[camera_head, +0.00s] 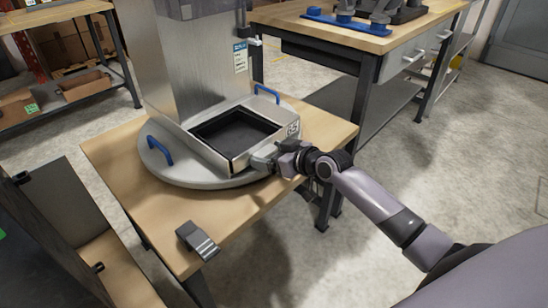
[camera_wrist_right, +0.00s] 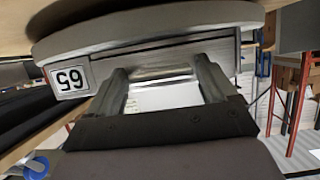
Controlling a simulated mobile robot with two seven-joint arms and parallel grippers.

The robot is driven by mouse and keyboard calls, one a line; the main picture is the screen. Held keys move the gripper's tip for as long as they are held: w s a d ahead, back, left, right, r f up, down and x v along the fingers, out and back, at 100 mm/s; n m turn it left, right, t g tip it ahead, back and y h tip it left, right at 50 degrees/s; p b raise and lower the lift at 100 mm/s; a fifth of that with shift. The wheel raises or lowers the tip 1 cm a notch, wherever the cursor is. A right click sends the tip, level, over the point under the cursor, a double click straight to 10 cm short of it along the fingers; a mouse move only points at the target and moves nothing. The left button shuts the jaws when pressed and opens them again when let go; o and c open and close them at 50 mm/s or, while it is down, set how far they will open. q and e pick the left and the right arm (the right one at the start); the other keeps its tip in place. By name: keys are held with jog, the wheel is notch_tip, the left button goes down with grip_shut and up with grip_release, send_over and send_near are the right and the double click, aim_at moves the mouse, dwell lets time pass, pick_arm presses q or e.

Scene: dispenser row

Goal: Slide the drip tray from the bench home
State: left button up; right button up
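The drip tray (camera_head: 233,158) is a shallow metal frame with a dark inside, at the foot of the tall metal dispenser (camera_head: 205,75). Its front part stands out from the dispenser, over a round grey base (camera_head: 185,176). My right gripper (camera_head: 262,160) is at the tray's front right corner. In the right wrist view its two fingers (camera_wrist_right: 160,75) stand apart, one on each side of a bright metal part at the tray's front, and appear to hold it. How deep the tray sits in the dispenser is hidden. My left gripper is not in view.
The wooden bench (camera_head: 265,195) carries the round base, which has two blue handles (camera_head: 160,151). A small grey metal bracket (camera_head: 198,240) lies near the bench's front edge. Another bench (camera_head: 345,38) with blue-based parts stands behind at right. Floor is clear to the right.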

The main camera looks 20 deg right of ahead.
jog(key=shift+o, duration=0.7)
jog(key=shift+s+f, duration=0.1)
jog(key=shift+f, duration=0.05)
jog(key=shift+p+v, duration=0.85)
jog(key=shift+v, duration=2.75)
jog(key=s+a+f+m+g+h, duration=0.1)
jog(key=s+a+f, duration=0.2)
jog(key=s+f, duration=0.35)
jog(key=s+a+f+g+h, duration=0.1)
jog(key=s+a+f, duration=0.15)
jog(key=s, duration=0.65)
jog(key=s+a+f+m, duration=0.1)
jog(key=s+a+f, duration=0.2)
jog(key=s+f, duration=0.4)
pick_arm(q)
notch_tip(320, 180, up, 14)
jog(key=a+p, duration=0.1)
jog(key=p, duration=1.4)
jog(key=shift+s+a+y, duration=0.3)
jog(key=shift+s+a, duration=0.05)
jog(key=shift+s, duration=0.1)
pick_arm(e)
notch_tip(320, 180, up, 13)
jog(key=s+d, duration=0.1)
jog(key=s, duration=0.1)
jog(key=shift+d+r+h, duration=0.25)
jog(key=shift+d+h, duration=0.1)
jog(key=shift+h, duration=0.05)
